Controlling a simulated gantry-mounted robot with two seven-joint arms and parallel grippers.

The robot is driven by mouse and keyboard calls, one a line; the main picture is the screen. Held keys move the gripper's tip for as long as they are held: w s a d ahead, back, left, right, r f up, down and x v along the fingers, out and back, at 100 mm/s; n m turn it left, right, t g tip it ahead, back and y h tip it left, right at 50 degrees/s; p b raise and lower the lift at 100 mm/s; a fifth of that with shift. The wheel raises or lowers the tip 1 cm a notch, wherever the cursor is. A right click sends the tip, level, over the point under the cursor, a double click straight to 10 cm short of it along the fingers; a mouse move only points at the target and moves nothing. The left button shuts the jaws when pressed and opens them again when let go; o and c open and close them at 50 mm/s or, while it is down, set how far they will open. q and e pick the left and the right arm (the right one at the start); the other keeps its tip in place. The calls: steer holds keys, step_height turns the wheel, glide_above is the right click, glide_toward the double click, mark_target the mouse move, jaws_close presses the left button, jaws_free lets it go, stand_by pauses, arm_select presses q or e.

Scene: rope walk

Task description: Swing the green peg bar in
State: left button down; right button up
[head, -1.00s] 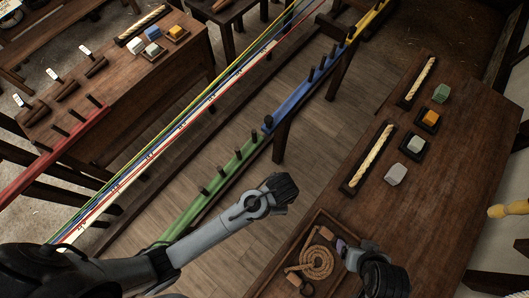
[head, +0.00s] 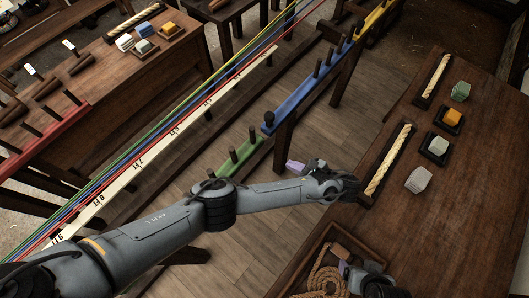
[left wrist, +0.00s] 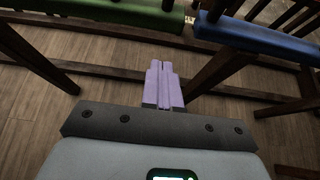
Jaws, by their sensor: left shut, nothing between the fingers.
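The green peg bar (head: 240,158) runs beside the floor gap left of the right-hand bench, several pegs standing on it. My left forearm covers its near part. Its end also shows at the top left of the left wrist view (left wrist: 105,11). My left gripper (head: 294,166) has its lavender fingers together and empty, to the right of the green bar and apart from it. In the left wrist view the fingers (left wrist: 164,70) point towards the gap between the green and blue bars. My right gripper (head: 344,268) is low at the tray; its jaws are too small to read.
The blue peg bar (head: 308,88) continues beyond the green one, with a yellow bar (head: 378,20) farther off. Coloured strands and a white marked strip (head: 150,150) run at left. A rope coil (head: 326,282) lies in the tray. The right bench (head: 470,180) holds blocks and rope samples.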

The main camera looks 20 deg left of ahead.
arm_select(q)
steer(key=shift+w+a, duration=0.1)
stand_by(0.3)
steer(key=b, duration=0.6)
glide_toward(258, 147)
step_height(258, 147, down, 4)
steer(key=a, duration=0.1)
arm_select(e)
step_height(258, 147, down, 6)
steer(key=shift+f, duration=0.25)
arm_select(q)
steer(key=a, duration=0.1)
steer(key=w+a, duration=0.1)
steer(key=a, duration=0.1)
steer(key=shift+w+r+b, duration=0.1)
steer(key=shift+r+b, duration=0.15)
steer(key=shift+b, duration=0.1)
arm_select(e)
steer(key=shift+f, duration=0.2)
arm_select(q)
steer(key=shift+w+a, duration=0.2)
steer(key=shift+a, duration=0.4)
arm_select(e)
steer(key=shift+r, duration=0.1)
arm_select(q)
steer(key=shift+a, duration=0.1)
